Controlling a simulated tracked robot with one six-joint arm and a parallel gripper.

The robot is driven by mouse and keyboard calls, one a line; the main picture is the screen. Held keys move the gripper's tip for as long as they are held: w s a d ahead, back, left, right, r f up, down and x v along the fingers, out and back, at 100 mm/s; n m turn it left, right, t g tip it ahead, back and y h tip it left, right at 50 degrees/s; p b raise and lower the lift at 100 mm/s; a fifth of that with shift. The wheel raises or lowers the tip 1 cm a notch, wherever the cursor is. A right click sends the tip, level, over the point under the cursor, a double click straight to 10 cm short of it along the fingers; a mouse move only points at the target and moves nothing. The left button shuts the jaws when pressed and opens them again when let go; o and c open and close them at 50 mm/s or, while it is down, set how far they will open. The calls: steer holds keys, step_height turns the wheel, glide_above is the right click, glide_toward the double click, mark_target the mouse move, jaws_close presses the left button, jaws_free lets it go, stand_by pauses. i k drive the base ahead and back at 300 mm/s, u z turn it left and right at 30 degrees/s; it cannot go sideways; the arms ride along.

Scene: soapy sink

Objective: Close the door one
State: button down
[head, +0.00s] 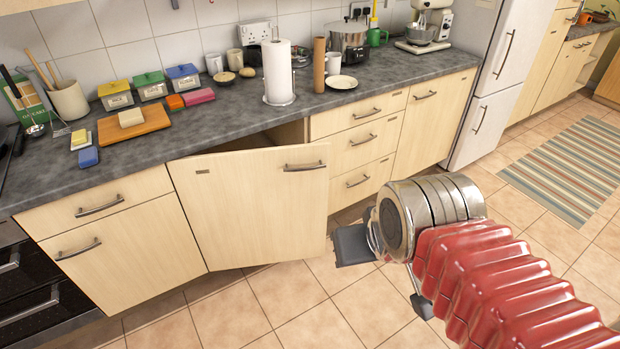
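A pale wood cupboard door (250,208) under the worktop stands partly open. Its right edge, near the bar handle (305,167), juts out from the cabinet front, and its left edge meets the neighbouring cabinet. A dark gap shows above it. My gripper (386,277) is to the right of the door and low, in front of the drawers, apart from the door. Its two dark fingers are spread, with nothing seen between them. Part of the gripper is hidden behind my wrist.
A drawer stack (355,145) is right of the door, and a closed cupboard (120,250) is left. The worktop (225,110) holds a paper towel roll (278,72), a cutting board (134,124) and several containers. The tiled floor (290,310) in front is clear. A striped rug (570,170) lies at right.

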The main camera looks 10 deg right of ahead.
mark_target(249, 207)
steer(key=u, duration=0.55)
steer(key=i, duration=0.85)
steer(key=u, duration=0.55)
